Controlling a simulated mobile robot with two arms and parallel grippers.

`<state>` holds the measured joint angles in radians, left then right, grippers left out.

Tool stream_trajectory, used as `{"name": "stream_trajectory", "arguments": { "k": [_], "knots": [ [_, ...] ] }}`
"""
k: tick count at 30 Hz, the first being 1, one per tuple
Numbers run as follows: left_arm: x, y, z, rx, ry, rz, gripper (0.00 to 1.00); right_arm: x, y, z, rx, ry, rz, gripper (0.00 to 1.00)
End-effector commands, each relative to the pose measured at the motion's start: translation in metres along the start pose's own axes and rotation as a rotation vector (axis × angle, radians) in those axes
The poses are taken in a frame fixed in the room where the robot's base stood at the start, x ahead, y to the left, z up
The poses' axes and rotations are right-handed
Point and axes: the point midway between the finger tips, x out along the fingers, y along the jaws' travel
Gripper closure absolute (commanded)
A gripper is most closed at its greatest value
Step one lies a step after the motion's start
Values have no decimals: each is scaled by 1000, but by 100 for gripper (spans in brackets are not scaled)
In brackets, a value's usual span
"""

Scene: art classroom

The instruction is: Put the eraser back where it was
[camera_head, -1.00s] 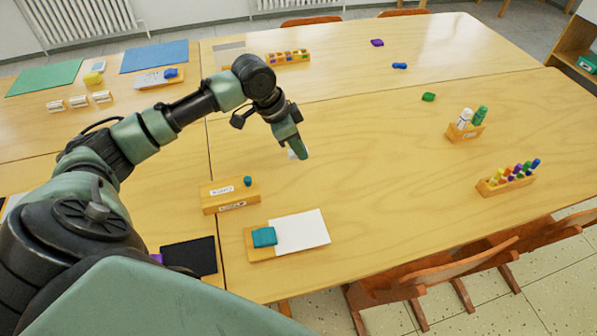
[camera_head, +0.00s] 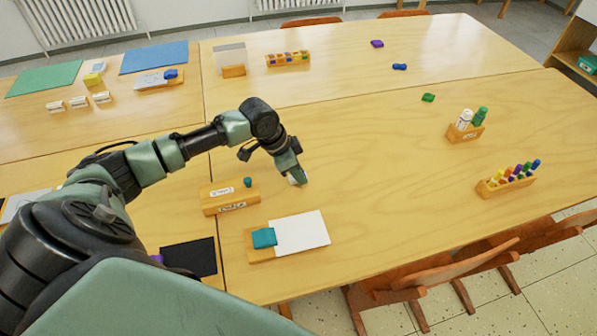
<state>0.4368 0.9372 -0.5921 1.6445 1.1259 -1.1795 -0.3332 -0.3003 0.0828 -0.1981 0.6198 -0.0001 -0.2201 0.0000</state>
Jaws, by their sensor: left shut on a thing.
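My left gripper (camera_head: 295,172) is shut on a small white piece (camera_head: 299,178), which looks like the eraser. The fingers hide most of it, and it is low over or at the table; I cannot tell if it touches. The gripper is to the right of a labelled wooden holder (camera_head: 218,209) with a teal peg-like piece (camera_head: 248,182) standing in its right part. In front of the gripper lies a wooden board with a white sheet (camera_head: 303,234) and a teal block (camera_head: 264,238). My right gripper is not in view.
The table right of the gripper is clear. Farther right stand a wooden holder with white and green bottles (camera_head: 467,125) and a rack of coloured pieces (camera_head: 507,178). A small green piece (camera_head: 428,97) lies between. A black sheet (camera_head: 189,257) lies near my arm.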

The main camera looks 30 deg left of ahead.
Motion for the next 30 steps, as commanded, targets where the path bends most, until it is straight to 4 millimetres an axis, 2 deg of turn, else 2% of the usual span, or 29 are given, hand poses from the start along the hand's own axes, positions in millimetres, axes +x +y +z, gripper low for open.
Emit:
{"name": "stream_trajectory", "arguments": {
  "k": [2,3,4,5,14,17,20,30],
  "knots": [
    [3,0,1,-1,-1,1,100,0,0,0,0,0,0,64],
    [2,0,1,0,0,1,68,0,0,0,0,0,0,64],
    [2,0,1,0,0,1,60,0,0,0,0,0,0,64],
    [2,0,1,0,0,1,57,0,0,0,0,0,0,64],
    [1,0,0,0,0,0,57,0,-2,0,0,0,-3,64],
    [-5,-1,0,1,0,-2,57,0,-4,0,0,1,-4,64],
    [-20,-1,0,2,-1,-2,57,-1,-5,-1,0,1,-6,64],
    [-91,-1,0,1,-1,-3,57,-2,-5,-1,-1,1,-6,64]
  ]
}}
